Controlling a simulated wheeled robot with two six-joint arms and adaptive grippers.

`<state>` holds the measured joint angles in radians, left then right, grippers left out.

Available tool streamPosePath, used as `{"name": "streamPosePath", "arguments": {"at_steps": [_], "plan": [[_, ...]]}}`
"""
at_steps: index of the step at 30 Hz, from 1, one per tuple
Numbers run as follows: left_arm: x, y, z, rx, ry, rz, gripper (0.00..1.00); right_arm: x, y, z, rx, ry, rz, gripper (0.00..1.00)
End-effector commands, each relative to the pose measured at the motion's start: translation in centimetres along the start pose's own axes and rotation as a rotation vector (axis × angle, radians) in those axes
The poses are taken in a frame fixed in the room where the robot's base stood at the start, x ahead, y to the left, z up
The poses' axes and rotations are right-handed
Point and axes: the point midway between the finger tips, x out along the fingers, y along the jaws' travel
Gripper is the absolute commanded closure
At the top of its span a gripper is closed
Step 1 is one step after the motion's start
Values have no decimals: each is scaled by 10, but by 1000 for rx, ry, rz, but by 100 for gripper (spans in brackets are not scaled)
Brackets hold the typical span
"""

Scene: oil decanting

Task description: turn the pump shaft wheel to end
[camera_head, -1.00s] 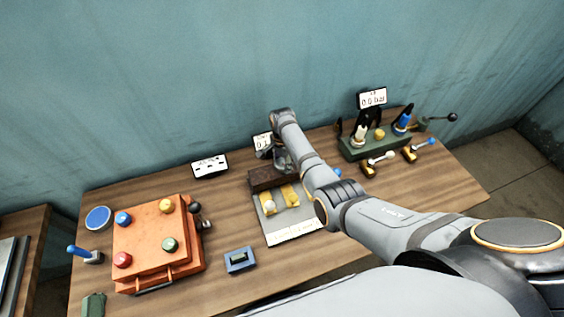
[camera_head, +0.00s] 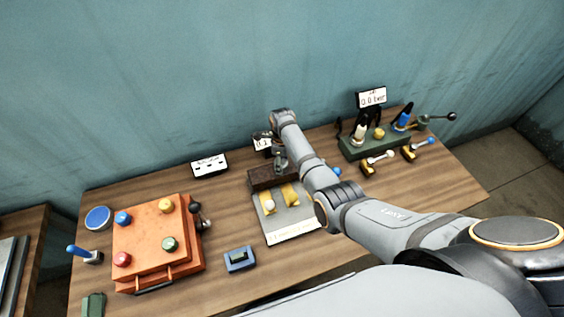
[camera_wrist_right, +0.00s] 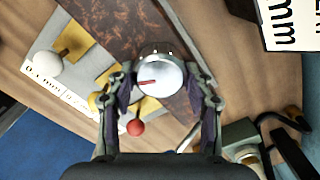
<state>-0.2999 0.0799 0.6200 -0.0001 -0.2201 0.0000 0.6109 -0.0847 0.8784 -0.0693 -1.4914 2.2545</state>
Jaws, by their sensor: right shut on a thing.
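The pump shaft wheel (camera_wrist_right: 160,79) is a round silver disc with a red mark, seen from above in the right wrist view. The mark points left. My right gripper (camera_wrist_right: 161,76) has its two fingers on opposite sides of the rim, shut on the wheel. In the head view my right gripper (camera_head: 281,161) reaches down at a dark brown block (camera_head: 261,179), and the wheel is hidden there. The block also shows in the right wrist view (camera_wrist_right: 125,30), brown and worn. My left gripper is not in view.
A grey plate (camera_head: 288,231) with yellow blocks lies in front of the brown block. A small display (camera_head: 263,143) stands behind. An orange box (camera_head: 147,247) with coloured knobs is at left, and a green valve unit (camera_head: 375,148) at right. A blue device (camera_head: 240,259) lies near the front.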

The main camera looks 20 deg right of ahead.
Motion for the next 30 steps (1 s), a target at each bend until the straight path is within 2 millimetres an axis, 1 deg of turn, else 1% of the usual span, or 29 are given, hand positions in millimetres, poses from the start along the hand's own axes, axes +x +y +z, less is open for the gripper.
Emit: {"name": "streamPosePath", "arguments": {"at_steps": [6,15,21,30], "plan": [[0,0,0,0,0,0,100,-2,-1,0,202,-1,-5,80],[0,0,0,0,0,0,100,-2,0,1,458,-2,-5,80],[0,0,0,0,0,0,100,-2,0,1,583,-2,-4,80],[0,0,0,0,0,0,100,-2,1,1,683,-3,-4,80]]}}
